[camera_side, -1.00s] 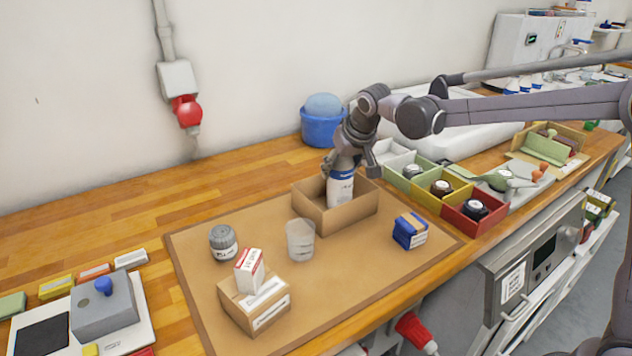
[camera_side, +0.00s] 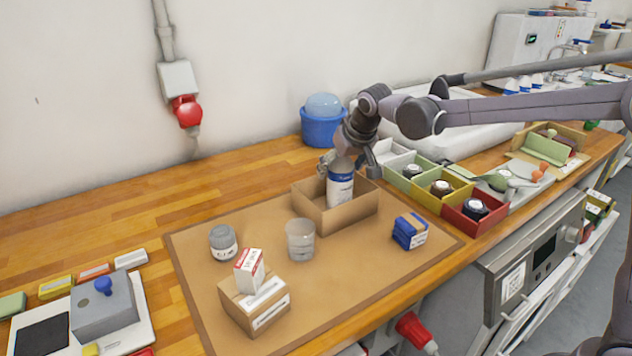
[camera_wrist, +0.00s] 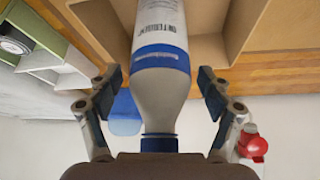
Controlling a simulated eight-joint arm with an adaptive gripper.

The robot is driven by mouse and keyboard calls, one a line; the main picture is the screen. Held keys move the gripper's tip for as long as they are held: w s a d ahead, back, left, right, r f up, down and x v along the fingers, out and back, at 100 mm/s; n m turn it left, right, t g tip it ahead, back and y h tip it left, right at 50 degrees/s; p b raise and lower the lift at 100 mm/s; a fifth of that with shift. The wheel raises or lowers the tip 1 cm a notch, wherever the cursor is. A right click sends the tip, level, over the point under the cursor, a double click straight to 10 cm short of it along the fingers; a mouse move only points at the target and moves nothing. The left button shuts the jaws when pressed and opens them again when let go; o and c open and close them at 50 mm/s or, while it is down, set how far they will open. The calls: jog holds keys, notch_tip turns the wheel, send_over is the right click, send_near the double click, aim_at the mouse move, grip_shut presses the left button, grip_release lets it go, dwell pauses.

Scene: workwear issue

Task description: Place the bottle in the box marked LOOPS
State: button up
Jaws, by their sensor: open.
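The bottle (camera_side: 340,188), grey-white with a blue band, stands roughly upright inside an open brown cardboard box (camera_side: 329,218). In the wrist view the bottle (camera_wrist: 161,90) lies along the middle, its dark blue cap towards me. My gripper (camera_side: 349,164) is open at the bottle's upper part. In the wrist view its two fingers (camera_wrist: 158,84) stand apart on either side of the bottle, with gaps showing. I cannot read any LOOPS marking on the box in these views. The bottle's base is hidden by the box wall.
On the brown mat stand a clear cup (camera_side: 300,240), a grey jar (camera_side: 223,243), a small carton (camera_side: 250,270) on a closed brown box (camera_side: 254,303), and a blue packet (camera_side: 410,231). Green, yellow and red bins (camera_side: 474,219) stand at the right. The mat's front is clear.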

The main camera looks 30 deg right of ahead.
jog(key=v, duration=1.2)
jog(key=s+d+f, duration=0.1)
jog(key=s+f, duration=0.3)
jog(key=s, duration=0.3)
jog(key=s+d+f+n, duration=0.1)
jog(key=s+f, duration=0.3)
jog(key=s, duration=0.4)
jog(key=s+d+f+n+t+y, duration=0.1)
jog(key=s+d+f, duration=0.1)
jog(key=s+f, duration=0.2)
jog(key=s, duration=0.3)
jog(key=shift+s, duration=0.3)
